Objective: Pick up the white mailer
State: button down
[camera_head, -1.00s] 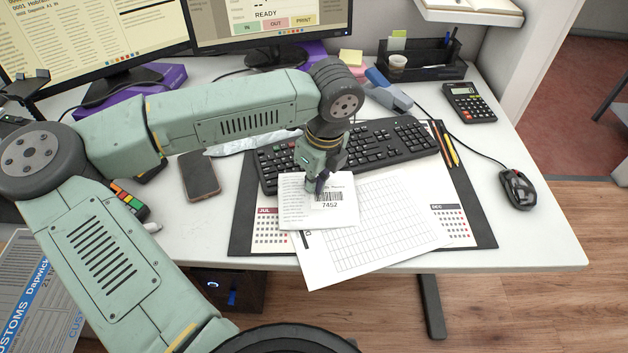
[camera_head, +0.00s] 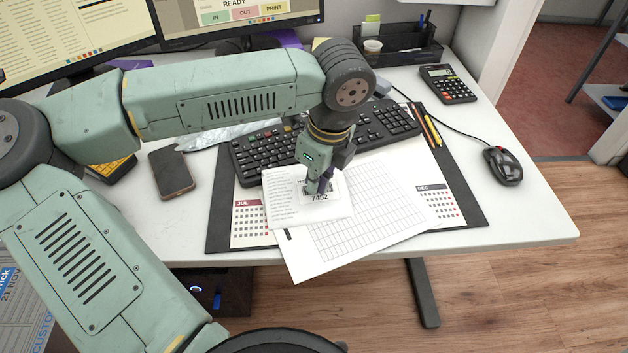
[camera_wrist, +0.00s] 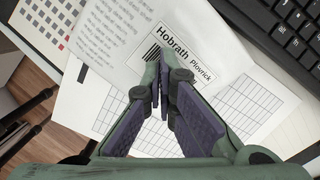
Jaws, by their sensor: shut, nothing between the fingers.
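The white mailer (camera_head: 290,205) lies flat on a printed grid sheet and the desk pad, in front of the keyboard. In the wrist view the purple finger pads of my gripper (camera_wrist: 162,112) meet over the barcode and hide part of the label. I cannot tell whether the tips touch the mailer.
A black keyboard (camera_head: 385,125) lies just behind the mailer. The grid sheet (camera_head: 345,245) overhangs the desk's front edge. A phone (camera_head: 171,172) lies to the left; a mouse (camera_head: 503,166) and a calculator (camera_head: 447,84) lie to the right. The desk's right front corner is clear.

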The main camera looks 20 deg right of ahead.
jog(key=shift+r, duration=0.6)
jog(key=shift+w+f+b, duration=0.1)
jog(key=shift+w+b, duration=0.05)
jog(key=shift+b, duration=0.3)
